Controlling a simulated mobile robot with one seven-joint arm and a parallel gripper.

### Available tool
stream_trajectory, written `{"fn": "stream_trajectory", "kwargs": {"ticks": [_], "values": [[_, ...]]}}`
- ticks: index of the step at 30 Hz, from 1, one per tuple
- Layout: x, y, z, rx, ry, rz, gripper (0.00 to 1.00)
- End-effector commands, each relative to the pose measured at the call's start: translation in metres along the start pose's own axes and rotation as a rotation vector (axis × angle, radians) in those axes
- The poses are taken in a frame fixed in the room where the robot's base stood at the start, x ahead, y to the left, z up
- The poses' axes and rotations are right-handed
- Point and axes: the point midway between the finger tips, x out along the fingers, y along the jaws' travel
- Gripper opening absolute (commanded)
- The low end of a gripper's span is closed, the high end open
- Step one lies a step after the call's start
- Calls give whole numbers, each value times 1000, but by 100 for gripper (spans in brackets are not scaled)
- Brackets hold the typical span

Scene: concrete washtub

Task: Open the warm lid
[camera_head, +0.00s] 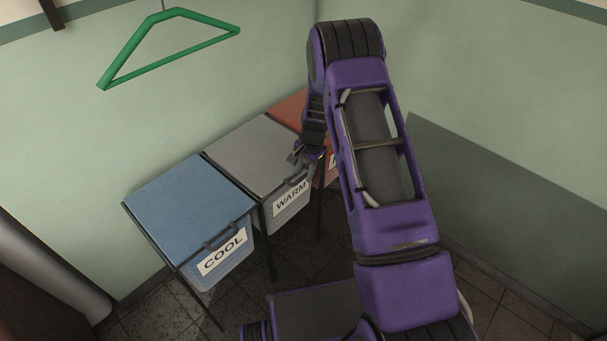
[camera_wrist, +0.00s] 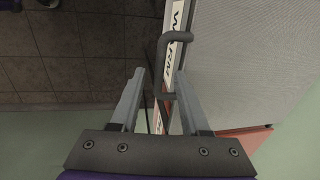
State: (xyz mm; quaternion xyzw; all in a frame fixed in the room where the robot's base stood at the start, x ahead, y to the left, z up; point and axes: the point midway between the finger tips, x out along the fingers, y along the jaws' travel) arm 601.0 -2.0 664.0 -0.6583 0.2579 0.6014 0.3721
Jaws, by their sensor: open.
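The warm lid (camera_head: 255,152) is a flat grey lid, lying shut on the middle bin. Its dark handle (camera_head: 297,178) sticks out at the front edge above the white WARM label (camera_head: 290,198). In the wrist view the lid (camera_wrist: 245,60) fills the right side, with the handle (camera_wrist: 176,40) and label running down its edge. My gripper (camera_head: 298,156) is at the lid's front right, close to the handle. In the wrist view its two fingers (camera_wrist: 160,75) are apart, with the handle's near end between or just beyond the tips; I cannot tell whether they touch.
A blue bin labelled COOL (camera_head: 190,205) stands to the left, its lid shut. A red bin (camera_head: 290,107) stands to the right, mostly hidden by my arm. A green hanger (camera_head: 170,50) hangs on the wall above. Tiled floor (camera_head: 300,255) lies in front.

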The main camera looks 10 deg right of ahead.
Motion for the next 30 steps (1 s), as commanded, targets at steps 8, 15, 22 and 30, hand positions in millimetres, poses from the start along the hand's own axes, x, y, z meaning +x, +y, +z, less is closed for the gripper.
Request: {"fn": "stream_trajectory", "kwargs": {"ticks": [8,15,22,30], "values": [[10,0,0,-1,1,-1,46],[10,0,0,-1,0,0,30],[10,0,0,-1,0,0,0],[10,0,0,-1,0,0,0]]}}
